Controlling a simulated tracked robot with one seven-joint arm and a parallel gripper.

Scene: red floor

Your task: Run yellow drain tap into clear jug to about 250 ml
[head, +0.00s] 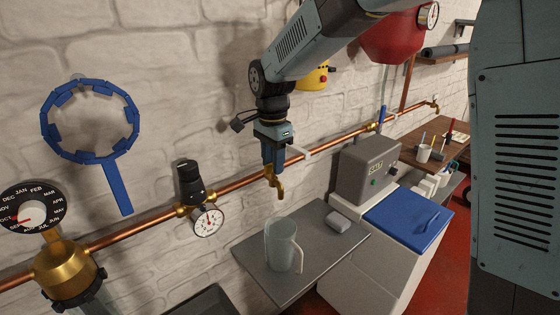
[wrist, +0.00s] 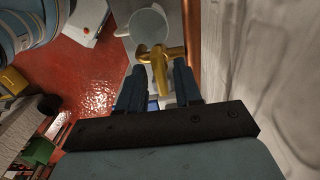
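The yellow drain tap (head: 278,186) hangs off the copper pipe on the wall, its spout pointing down. It also shows in the wrist view (wrist: 158,58) between my fingertips. The clear jug (head: 281,245) stands upright on a grey shelf (head: 318,262), below the tap. Its round rim and handle show beyond the tap in the wrist view (wrist: 150,10). I see no clear water level in it and no stream. My gripper (head: 270,160) points down just above the tap. In the wrist view its fingers (wrist: 158,88) are apart on either side of the tap, with gaps showing.
A pressure gauge (head: 208,220) and a blue ring-shaped wrench (head: 118,185) are to the left.

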